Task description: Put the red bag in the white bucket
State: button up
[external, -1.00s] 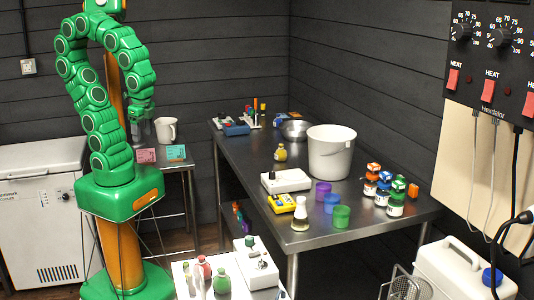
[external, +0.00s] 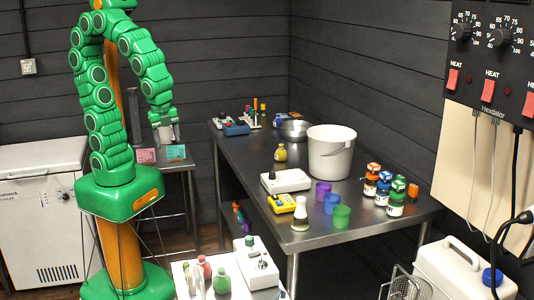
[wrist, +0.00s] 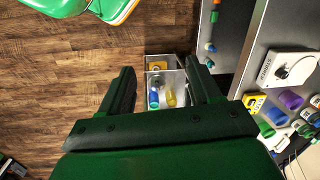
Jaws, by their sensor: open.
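The white bucket (external: 331,157) stands upright on the metal table, toward its back right, and its inside is mostly hidden. No clear red bag shows; a small pink-red packet (external: 146,155) lies on the small side table, and I cannot tell if it is the bag. My gripper (external: 165,137) hangs in front of the white mug there, close to the packet and far left of the bucket. In the wrist view its two fingers (wrist: 163,88) are spread wide with nothing held between them.
A teal packet (external: 176,152) lies beside the pink one. The metal table (external: 248,160) bears a white scale (external: 286,181), coloured cups, capped jars and a steel bowl (external: 294,130). The wrist view shows wooden floor (wrist: 60,60) and a low bin (wrist: 165,62) with bottles.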

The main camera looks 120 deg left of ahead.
jog(key=w+d+f+m+t, duration=0.1)
jog(key=w+d+f+m, duration=0.15)
jog(key=w+m, duration=0.6)
jog(key=m+t+h, duration=0.3)
jog(key=m, duration=1.9)
send_near(199, 258)
jog(key=s+a+x, duration=0.1)
jog(key=x, duration=0.5)
jog(key=shift+x, duration=3.95)
jog(key=shift+w, duration=0.1)
jog(key=c, duration=0.8)
jog(key=shift+r, duration=0.1)
jog(key=shift+c, duration=0.2)
